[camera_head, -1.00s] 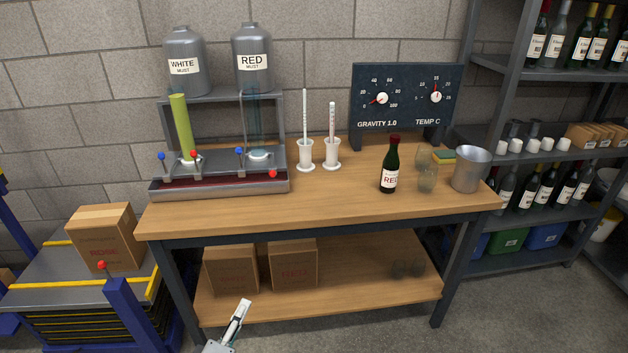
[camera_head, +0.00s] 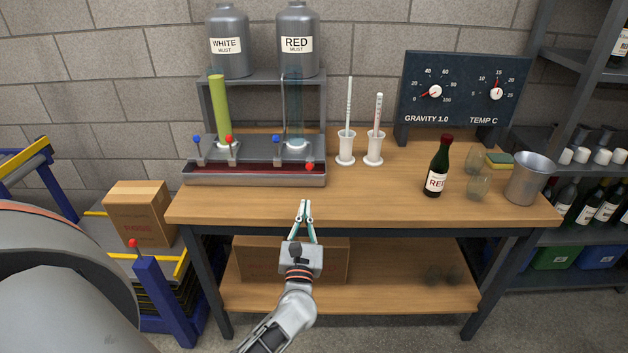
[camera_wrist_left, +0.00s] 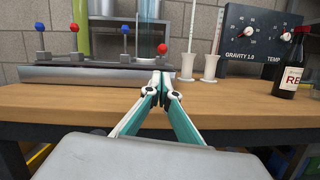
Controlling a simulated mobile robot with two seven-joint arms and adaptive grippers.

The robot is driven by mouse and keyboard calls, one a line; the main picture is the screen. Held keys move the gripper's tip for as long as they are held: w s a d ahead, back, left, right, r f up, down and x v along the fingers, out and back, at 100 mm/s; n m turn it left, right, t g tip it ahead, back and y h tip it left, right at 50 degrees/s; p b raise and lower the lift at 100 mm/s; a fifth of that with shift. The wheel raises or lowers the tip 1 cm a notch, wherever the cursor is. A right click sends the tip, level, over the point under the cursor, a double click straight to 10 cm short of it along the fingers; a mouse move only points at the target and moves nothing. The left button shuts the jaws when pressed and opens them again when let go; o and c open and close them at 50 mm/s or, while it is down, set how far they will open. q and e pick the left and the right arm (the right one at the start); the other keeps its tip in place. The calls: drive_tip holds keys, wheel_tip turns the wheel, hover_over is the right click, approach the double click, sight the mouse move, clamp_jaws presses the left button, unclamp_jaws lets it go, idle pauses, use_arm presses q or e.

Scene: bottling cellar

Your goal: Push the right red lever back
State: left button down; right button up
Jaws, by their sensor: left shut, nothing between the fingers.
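The right red lever (camera_head: 309,166) leans forward over the front of the grey dispensing rig (camera_head: 255,179) on the wooden bench. Its ball also shows in the left wrist view (camera_wrist_left: 162,49), just above my fingertips in the picture. The left red lever (camera_head: 229,139) and two blue levers, one at the left (camera_head: 196,139) and one beside the right red lever (camera_head: 279,138), stand more upright. My left gripper (camera_head: 303,205) is shut and empty at the bench's front edge, below the right red lever in the picture and apart from it. My right gripper is not in view.
Two white cylinder stands (camera_head: 346,150) (camera_head: 374,150) are right of the rig. Farther right are a wine bottle (camera_head: 436,170), glasses (camera_head: 478,185) and a metal bucket (camera_head: 527,178). The bench top (camera_head: 375,200) in front of the stands is clear.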

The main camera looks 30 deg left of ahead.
sight(310, 164)
use_arm(q)
drive_tip(key=x, duration=0.8)
drive_tip(key=shift+w+a+r+p, duration=0.15)
drive_tip(key=shift+w+p, duration=0.1)
drive_tip(key=shift+p, duration=0.1)
drive_tip(key=shift+w+a+r, duration=0.15)
drive_tip(key=shift+w+a, duration=0.2)
drive_tip(key=shift+w, duration=0.25)
